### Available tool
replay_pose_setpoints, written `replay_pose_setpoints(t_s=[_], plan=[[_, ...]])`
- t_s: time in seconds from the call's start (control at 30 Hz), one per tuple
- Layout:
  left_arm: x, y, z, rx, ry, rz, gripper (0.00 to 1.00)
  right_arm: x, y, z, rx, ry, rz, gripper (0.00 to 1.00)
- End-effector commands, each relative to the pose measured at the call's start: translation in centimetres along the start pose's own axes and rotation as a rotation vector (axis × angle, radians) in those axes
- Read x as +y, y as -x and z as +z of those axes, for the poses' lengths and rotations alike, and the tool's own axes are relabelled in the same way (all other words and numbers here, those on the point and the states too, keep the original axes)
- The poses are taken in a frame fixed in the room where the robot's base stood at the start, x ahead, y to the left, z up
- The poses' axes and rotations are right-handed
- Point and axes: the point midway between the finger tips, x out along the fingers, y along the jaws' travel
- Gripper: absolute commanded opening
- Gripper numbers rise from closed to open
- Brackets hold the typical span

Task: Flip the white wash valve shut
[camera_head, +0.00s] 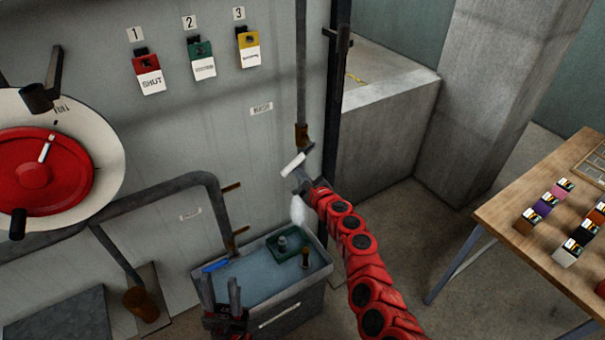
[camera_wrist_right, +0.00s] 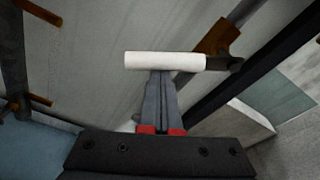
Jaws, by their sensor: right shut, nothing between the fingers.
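The white wash valve handle (camera_head: 293,165) is a short white bar beside a brown fitting (camera_head: 302,136) at the foot of a vertical pipe. In the right wrist view the white handle (camera_wrist_right: 164,61) lies crosswise at my fingertips, with the brown fitting to its upper right. My right gripper (camera_head: 300,179) is shut and empty, its fingertips at the handle's underside; I cannot tell whether they touch. It also shows in the wrist view (camera_wrist_right: 160,80). A pale, water-like streak (camera_head: 297,210) shows below the handle. My left gripper (camera_head: 221,292) is open and empty by the basin's front left.
A grey basin (camera_head: 262,325) of water stands below the valve, with a green block (camera_head: 284,246) and a blue item (camera_head: 215,266). A dark post (camera_head: 335,110) stands close right of the valve. Red, green and yellow tags (camera_head: 202,59) hang on the wall. A wooden table (camera_head: 500,215) is right.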

Motion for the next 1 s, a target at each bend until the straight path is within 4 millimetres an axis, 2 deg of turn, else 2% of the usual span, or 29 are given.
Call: replay_pose_setpoints(t_s=[0.03, 0.1, 0.5, 1.0], plan=[[-0.1, -1.1, -0.2, 0.0, 0.0, 0.0, 0.39, -0.3, 0.1, 1.0, -0.001, -0.043, 0.007, 0.0], [-0.1, -1.8, -0.3, 0.0, 0.0, 0.0, 0.39, -0.3, 0.1, 1.6, -0.001, -0.107, 0.013, 0.0], [-0.2, -4.5, -0.8, 0.0, 0.0, 0.0, 0.39, -0.1, 0.5, 3.9, -0.004, -0.396, 0.055, 0.0], [-0.3, -5.4, -0.9, 0.0, 0.0, 0.0, 0.39, -0.1, 0.6, 4.6, -0.004, -0.388, 0.054, 0.0]])
